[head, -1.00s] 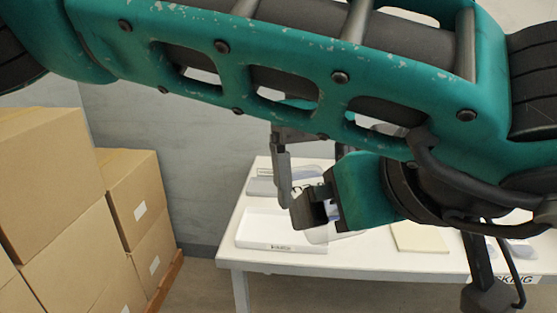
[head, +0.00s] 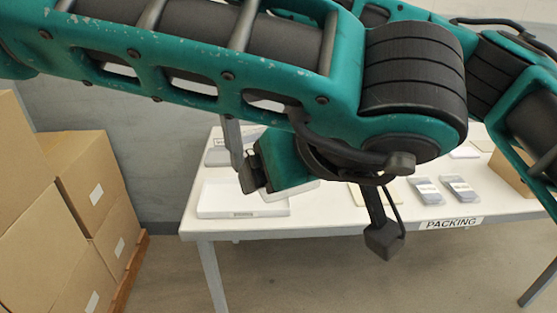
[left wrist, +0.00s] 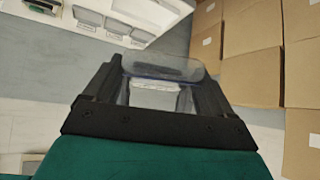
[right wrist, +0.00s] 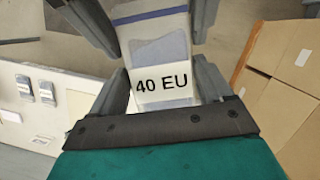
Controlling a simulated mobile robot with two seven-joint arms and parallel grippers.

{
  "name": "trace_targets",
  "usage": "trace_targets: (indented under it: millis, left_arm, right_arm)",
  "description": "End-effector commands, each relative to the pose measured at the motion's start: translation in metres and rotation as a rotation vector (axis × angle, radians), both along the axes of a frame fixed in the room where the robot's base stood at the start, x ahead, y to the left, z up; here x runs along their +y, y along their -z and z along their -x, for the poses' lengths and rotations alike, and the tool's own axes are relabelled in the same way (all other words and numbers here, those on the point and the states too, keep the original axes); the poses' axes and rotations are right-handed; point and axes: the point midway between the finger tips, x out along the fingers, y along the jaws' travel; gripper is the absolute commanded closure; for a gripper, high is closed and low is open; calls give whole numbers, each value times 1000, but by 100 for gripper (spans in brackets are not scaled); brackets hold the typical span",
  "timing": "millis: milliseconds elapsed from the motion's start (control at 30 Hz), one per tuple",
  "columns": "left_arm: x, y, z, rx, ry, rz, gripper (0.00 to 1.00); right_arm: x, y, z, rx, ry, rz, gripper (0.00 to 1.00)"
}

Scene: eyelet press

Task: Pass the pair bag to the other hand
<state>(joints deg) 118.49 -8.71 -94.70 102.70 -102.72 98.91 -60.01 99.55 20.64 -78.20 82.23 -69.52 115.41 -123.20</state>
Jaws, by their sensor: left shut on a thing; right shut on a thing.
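The pair bag (right wrist: 155,45) is a clear bag with pale blue contents and a white label reading "40 EU" in the right wrist view. My right gripper (right wrist: 160,88) is shut on it by the label. Dark finger parts flank the bag's far part there. In the left wrist view, clear plastic of the bag (left wrist: 155,72) lies between the fingers of my left gripper (left wrist: 155,88), which is shut on it. In the head view my left gripper (head: 252,176) is above the table's left part. The arm hides most of the bag there.
The white table (head: 330,220) carries a white tray (head: 240,212), two grey packs (head: 428,190) and a PACKING sign (head: 451,223). A cardboard box (head: 512,172) is at right. Stacked cartons (head: 90,190) stand on a pallet at left. The floor between is clear.

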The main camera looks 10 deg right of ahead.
Motion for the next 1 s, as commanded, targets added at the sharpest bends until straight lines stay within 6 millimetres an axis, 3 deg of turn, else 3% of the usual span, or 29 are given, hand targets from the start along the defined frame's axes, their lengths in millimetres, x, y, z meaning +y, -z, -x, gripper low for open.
trace_targets:
  millis: [167,200,400,733,1000]
  left_arm:
    - [-3,-1,0,-3,6,10,49]
    - [-3,-2,0,-4,6,10,50]
    - [-3,-2,0,-4,6,9,51]
    - [-2,-1,0,-2,4,6,51]
    - [-1,-1,0,-2,3,5,51]
  right_arm:
    - [3,0,1,0,-1,-9,55]
    - [4,0,1,0,0,-10,19]
    - [3,0,1,0,-1,-9,0]
    - [2,-5,-1,-1,1,-4,0]
    - [5,-44,-12,-7,3,-2,0]
